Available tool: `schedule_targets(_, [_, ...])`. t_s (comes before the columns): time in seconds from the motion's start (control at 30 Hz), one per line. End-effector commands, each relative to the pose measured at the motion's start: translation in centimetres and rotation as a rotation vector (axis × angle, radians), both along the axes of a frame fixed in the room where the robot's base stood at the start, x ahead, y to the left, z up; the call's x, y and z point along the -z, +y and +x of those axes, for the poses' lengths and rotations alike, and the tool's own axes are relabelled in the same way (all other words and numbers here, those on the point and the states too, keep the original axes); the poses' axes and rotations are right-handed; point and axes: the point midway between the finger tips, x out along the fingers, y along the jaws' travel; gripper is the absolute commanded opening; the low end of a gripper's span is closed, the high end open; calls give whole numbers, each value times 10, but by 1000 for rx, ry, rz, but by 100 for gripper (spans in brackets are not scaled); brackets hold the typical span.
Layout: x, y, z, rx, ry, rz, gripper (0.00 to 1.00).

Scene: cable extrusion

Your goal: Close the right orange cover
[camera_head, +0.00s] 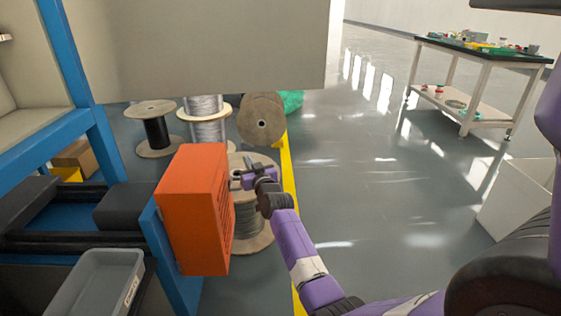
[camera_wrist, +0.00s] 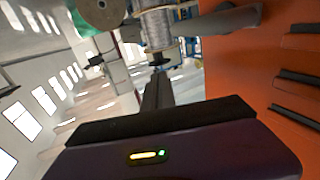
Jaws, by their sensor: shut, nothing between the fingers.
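The orange cover (camera_head: 190,215) is a box-like panel at the blue frame, left of centre in the head view. Its slotted side faces right, toward my arm. In the wrist view its orange face (camera_wrist: 230,75) fills the right side, with dark slots. My gripper (camera_head: 240,178) is beside the slotted side, near the cover's upper part. In the wrist view the fingers (camera_wrist: 157,78) are together and empty, left of the orange face. I cannot tell whether the fingertips touch the cover.
Several cable spools, such as a wooden one (camera_head: 262,120), stand on the floor behind the cover. A grey bin (camera_head: 98,285) is at lower left. A table (camera_head: 480,52) with small items stands far right. A white box (camera_head: 512,205) is nearer right. Open floor lies between.

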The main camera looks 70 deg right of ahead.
Motion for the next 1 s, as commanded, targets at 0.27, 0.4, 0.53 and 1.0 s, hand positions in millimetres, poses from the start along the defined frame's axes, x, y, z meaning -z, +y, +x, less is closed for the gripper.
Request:
schedule_targets(0.27, [2, -8, -19, 2, 2, 2, 0])
schedule_targets(0.4, [2, -15, -33, 4, 2, 1, 0])
schedule_targets(0.53, [3, -20, -48, 4, 1, 1, 0])
schedule_targets(1.0, [2, -35, -86, -1, 2, 1, 0])
